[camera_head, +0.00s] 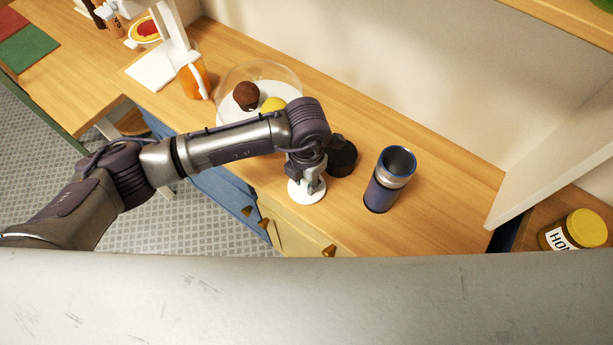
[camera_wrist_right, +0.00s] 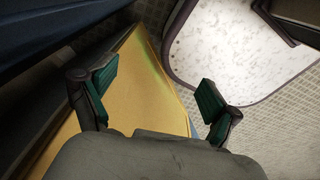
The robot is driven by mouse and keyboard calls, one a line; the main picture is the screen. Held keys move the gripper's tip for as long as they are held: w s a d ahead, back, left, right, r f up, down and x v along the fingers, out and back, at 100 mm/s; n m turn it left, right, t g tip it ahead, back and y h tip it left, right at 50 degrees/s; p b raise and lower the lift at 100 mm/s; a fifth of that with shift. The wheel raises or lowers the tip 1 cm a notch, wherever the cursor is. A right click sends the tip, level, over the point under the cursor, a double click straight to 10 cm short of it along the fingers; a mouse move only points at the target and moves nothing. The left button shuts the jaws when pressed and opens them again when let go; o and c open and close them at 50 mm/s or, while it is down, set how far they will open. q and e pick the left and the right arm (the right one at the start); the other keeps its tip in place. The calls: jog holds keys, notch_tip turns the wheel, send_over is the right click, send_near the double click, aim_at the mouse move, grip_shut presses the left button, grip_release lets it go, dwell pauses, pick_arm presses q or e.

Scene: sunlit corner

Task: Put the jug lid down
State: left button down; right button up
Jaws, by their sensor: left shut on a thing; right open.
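The jug lid (camera_head: 301,195), a white round disc, is at the front edge of the wooden counter in the head view. My left gripper (camera_head: 308,178) reaches down from above and is shut on it. The fingers hide its middle, and I cannot tell whether it touches the counter. An open blue jug or flask (camera_head: 384,182) with a metal rim stands upright to the right, apart from the gripper. My right gripper (camera_wrist_right: 157,92) shows in the right wrist view, open and empty, its green pads wide apart.
A dark round object (camera_head: 342,158) is close behind my left gripper. A glass dome (camera_head: 279,76) over a brown and a yellow item stands behind my left arm. An orange mug (camera_head: 193,80) is farther left. A honey jar (camera_head: 575,231) is at the far right. Counter right of the flask is clear.

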pick_arm(q)
jog(key=shift+f, duration=0.2)
jog(key=c, duration=0.9)
grip_release()
jog(key=shift+r, duration=0.1)
jog(key=shift+c, duration=0.2)
jog(key=shift+r, duration=0.15)
notch_tip(320, 180, up, 12)
jog(key=b, duration=0.3)
jog(key=shift+b, duration=0.3)
